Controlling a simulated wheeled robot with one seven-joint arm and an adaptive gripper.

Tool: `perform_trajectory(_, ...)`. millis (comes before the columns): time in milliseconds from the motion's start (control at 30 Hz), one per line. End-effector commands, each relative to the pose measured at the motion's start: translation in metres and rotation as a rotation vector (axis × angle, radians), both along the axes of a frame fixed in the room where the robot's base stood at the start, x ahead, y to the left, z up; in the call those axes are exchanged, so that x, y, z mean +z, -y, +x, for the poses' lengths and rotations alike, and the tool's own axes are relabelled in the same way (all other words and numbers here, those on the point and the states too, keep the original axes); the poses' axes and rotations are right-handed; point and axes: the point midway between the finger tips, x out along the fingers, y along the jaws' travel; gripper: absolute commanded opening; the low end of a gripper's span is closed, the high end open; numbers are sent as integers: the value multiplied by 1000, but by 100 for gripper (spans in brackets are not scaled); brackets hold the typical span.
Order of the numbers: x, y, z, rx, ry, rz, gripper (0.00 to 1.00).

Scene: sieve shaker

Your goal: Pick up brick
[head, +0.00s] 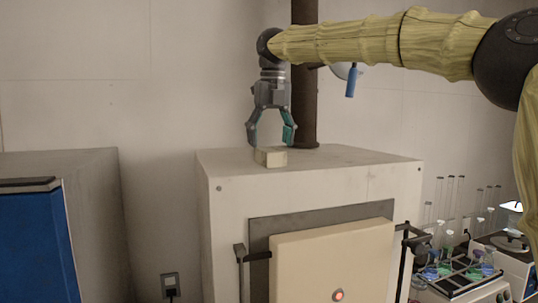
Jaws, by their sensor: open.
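A small pale beige brick (270,157) lies on the flat top of a large white-grey cabinet (350,160), near its left front part. My gripper (270,142) points straight down above the brick. Its two teal-lined fingers are spread apart, with the fingertips just above the brick's level or beside it. I cannot tell from this view whether the fingers touch the brick. Nothing is held between them.
A dark vertical pipe (305,100) rises right behind the gripper. A beige door with a red light (338,295) is on the cabinet front. A blue-fronted unit (35,245) stands left. Glassware (445,262) stands at lower right. The cabinet top's right side is clear.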

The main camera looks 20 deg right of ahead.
Motion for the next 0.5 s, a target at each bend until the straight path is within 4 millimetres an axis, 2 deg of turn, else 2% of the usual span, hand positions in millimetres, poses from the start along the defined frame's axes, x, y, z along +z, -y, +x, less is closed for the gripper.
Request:
perform_trajectory(300,-33,0,4,1,-2,-1,74)
perform_trajectory(500,-37,0,5,1,-1,0,74)
